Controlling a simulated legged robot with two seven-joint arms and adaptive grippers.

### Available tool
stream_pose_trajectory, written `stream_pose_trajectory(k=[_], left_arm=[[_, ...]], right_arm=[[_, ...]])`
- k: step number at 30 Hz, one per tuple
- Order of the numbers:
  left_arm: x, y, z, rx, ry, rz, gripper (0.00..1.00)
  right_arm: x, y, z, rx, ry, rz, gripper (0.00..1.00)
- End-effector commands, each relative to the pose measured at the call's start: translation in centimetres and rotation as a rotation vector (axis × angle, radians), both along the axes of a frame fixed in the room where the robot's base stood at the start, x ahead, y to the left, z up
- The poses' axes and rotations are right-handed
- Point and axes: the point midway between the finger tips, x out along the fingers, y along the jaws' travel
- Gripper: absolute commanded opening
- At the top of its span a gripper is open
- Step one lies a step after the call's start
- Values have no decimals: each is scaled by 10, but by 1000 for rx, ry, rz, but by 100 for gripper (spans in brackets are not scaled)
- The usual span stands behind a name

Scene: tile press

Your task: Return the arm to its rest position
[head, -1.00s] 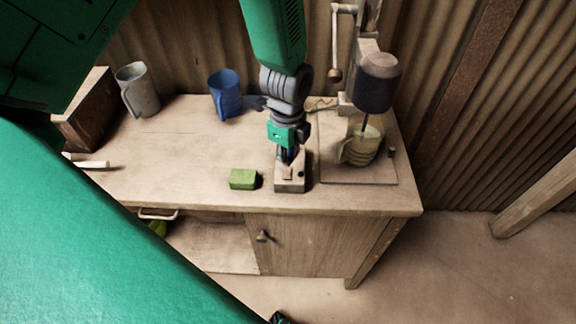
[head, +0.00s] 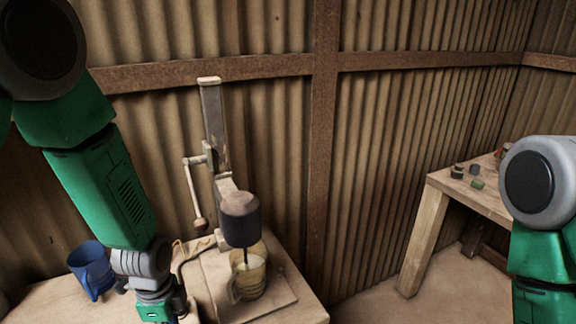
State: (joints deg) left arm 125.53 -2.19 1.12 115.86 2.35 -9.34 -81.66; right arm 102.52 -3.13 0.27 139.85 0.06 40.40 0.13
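My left arm comes down from the upper left over the workbench. The base of my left gripper (head: 160,312) is at the bottom edge, left of the mixer stand; its fingers are cut off, so I cannot see if it is open or shut. My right arm (head: 545,215) stands at the right edge, bent downward, and its gripper is out of view. The small box with a switch, seen earlier under the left gripper, is not visible now.
A stand with a crank and dark head (head: 240,218) holds a rod down into a pale jug (head: 248,277) on a board. A second table (head: 470,193) with small blocks stands at right, with floor between.

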Motion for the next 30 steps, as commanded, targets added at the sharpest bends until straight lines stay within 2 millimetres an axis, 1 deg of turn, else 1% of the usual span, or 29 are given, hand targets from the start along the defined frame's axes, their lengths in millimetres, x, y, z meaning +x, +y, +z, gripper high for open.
stream_pose_trajectory(k=[1, 2, 3, 5, 6, 8, 9, 12, 13, 15, 19, 20, 21, 26, 29, 30], left_arm=[[-19, 2, -16, 0, 15, 87, 0], [-29, 4, -26, 0, 17, 153, 0], [-46, 6, -39, 1, 19, 254, 0], [-74, 9, -58, 1, 21, 423, 0], [-93, 11, -68, 2, 22, 538, 0], [-119, 13, -81, 2, 20, 701, 0], [-135, 14, -87, 2, 19, 801, 0], [-171, 16, -97, 3, 18, 1024, 0], [-181, 17, -98, 2, 18, 1084, 0], [-202, 18, -101, 1, 17, 1220, 0], [-239, 20, -102, 3, 18, 1457, 0], [-239, 20, -108, -3, 10, 1480, 0], [-233, 19, -122, -9, 3, 1465, 0], [-227, 17, -159, -14, -8, 1442, 0], [-223, 15, -184, -18, -17, 1428, 0], [-222, 15, -196, -20, -20, 1422, 0]], right_arm=[[0, 0, 0, 0, 0, 0, 0], [0, 0, 0, 0, 0, 0, 0], [0, 0, 0, 0, 0, 0, 0], [0, 0, 0, 0, 0, 0, 0], [0, 0, 0, 0, 0, 0, 0], [0, 0, 0, 0, 0, 0, 0], [0, 0, 0, 0, 0, 0, 0], [0, 0, 0, 0, 0, 0, 0], [0, 0, 0, 0, 0, 0, 0], [0, 0, 0, 0, 0, 0, 0], [0, 0, 0, 0, 0, 0, 0], [0, 0, -7, 0, 0, 0, 0], [1, 0, -21, 0, -2, 0, 0], [-1, 0, -59, 0, 1, 0, 0], [0, 0, -85, 0, 0, 0, 0], [0, 0, -97, 0, 0, 0, 0]])
